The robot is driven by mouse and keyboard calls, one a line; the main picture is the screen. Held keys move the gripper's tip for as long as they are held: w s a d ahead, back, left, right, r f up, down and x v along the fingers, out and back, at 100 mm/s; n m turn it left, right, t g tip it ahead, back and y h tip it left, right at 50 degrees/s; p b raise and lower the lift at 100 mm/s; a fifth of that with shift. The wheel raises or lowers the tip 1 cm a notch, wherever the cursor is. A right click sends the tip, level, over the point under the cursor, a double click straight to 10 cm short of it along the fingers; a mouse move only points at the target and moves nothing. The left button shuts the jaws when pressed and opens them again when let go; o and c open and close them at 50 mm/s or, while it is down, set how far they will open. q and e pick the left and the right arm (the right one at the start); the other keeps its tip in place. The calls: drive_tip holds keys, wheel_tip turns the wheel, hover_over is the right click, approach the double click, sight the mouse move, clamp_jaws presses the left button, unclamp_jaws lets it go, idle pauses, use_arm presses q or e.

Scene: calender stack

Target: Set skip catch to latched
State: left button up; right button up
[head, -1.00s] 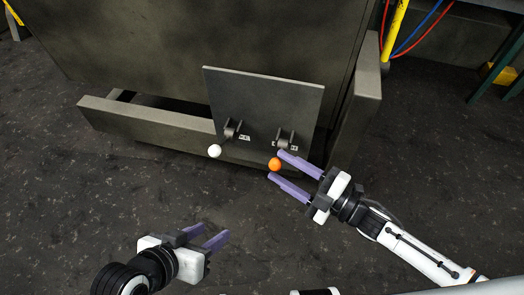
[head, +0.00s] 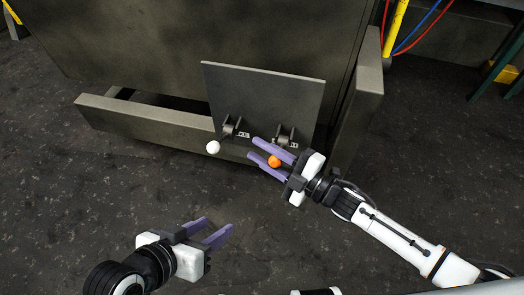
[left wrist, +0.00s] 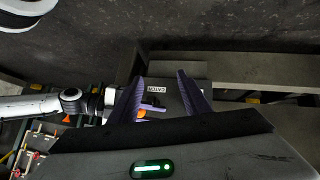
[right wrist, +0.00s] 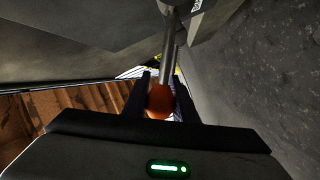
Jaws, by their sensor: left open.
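An orange ball knob (head: 275,161) tops the right one of two levers on an upright dark plate (head: 265,90). My right gripper (head: 252,148) has its purple fingers on either side of this knob and looks shut on it. The right wrist view shows the orange knob (right wrist: 160,100) between the fingers, with its metal shaft running away. A white ball knob (head: 213,147) tops the left lever, apart from both grippers. The left wrist view shows a label reading CATCH (left wrist: 157,88) near the orange knob (left wrist: 142,113). My left gripper (head: 219,226) is open and empty, low over the floor.
A large grey metal housing (head: 180,40) stands behind the plate. A low beam (head: 140,117) runs left of it and a slanted post (head: 358,105) stands at its right. A yellow pole (head: 396,28) and hoses are at upper right. The dark floor at left is clear.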

use_arm(q)
drive_tip(key=shift+r, duration=0.1)
use_arm(e)
drive_tip(key=shift+r, duration=0.1)
clamp_jaws()
use_arm(q)
drive_tip(key=s+a+r+n+t+y+p, duration=0.1)
drive_tip(key=s+a+r+t+p, duration=0.1)
drive_tip(key=a+p, duration=0.3)
drive_tip(key=shift+r+n+y+p, duration=0.4)
drive_tip(key=shift+r+p, duration=0.45)
drive_tip(key=shift+p, duration=1.5)
use_arm(e)
drive_tip(key=w+d+r+m+g+h, duration=0.1)
drive_tip(key=w+r+m+g, duration=0.1)
drive_tip(key=w+r+m, duration=0.2)
drive_tip(key=shift+w+d+m, duration=0.35)
drive_tip(key=shift+w+m, duration=0.1)
drive_tip(key=shift+m, duration=0.45)
drive_tip(key=shift+f, duration=0.1)
drive_tip(key=o, duration=1)
unclamp_jaws()
